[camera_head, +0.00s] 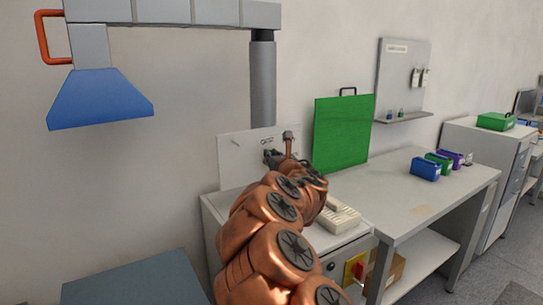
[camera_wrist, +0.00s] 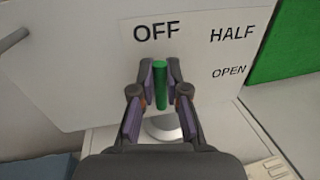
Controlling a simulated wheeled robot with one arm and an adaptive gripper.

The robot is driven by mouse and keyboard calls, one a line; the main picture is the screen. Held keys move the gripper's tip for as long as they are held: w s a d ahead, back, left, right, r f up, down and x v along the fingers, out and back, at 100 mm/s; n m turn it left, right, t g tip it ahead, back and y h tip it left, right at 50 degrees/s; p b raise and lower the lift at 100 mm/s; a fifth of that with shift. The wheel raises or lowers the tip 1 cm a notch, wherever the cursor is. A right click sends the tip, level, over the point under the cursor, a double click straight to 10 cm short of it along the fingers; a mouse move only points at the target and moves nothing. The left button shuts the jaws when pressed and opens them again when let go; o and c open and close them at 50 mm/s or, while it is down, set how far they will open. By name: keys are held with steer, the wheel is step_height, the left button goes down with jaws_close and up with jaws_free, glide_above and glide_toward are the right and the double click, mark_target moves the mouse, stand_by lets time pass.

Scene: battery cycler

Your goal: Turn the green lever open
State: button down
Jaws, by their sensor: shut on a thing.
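The green lever (camera_wrist: 160,87) stands upright in the wrist view, just below the word OFF on a white panel (camera_wrist: 100,60). The words HALF and OPEN are to its right on the same panel. My gripper (camera_wrist: 160,75) is shut on the lever, with one finger on each side of it. A pale round base (camera_wrist: 163,127) shows below the lever, partly hidden by my gripper. In the head view the panel (camera_head: 232,165) stands at the back of a bench, and my gripper (camera_head: 272,157) is in front of it. The lever is hidden there.
A green board (camera_head: 342,132) stands right of the panel. A white rack (camera_head: 340,217) sits on the bench beside my arm. A blue hood (camera_head: 100,100) hangs at upper left. The table (camera_head: 400,198) at right is mostly clear, with small coloured bins (camera_head: 425,169) towards its far end.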

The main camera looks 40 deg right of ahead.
steer(key=shift+d, duration=0.1)
steer(key=shift+s+d+f+m+g+y+p, duration=0.1)
steer(key=shift+d+f+m+g+y+p, duration=0.35)
steer(key=shift+m+p, duration=1.85)
steer(key=shift+w+d+f+m+g+y+p, duration=0.1)
steer(key=shift+d+f+m+y+p, duration=0.65)
steer(key=shift+m+p, duration=1.5)
steer(key=shift+s+d+f+m+g+y+p, duration=0.2)
steer(key=shift+d+f+m+y+p, duration=0.75)
steer(key=shift+m, duration=2.3)
steer(key=shift+w+a+r+h+p, duration=0.1)
steer(key=shift+a+r+h+p, duration=0.2)
steer(key=shift+a+h, duration=0.05)
steer(key=c, duration=1.2)
jaws_free()
steer(key=shift+r, duration=0.1)
steer(key=s, duration=0.4)
steer(key=s+r, duration=0.1)
steer(key=s, duration=0.3)
steer(key=s+r, duration=0.1)
steer(key=s, duration=0.2)
steer(key=shift+s+a+r, duration=0.15)
steer(key=shift+s+a, duration=0.15)
steer(key=shift+s, duration=0.1)
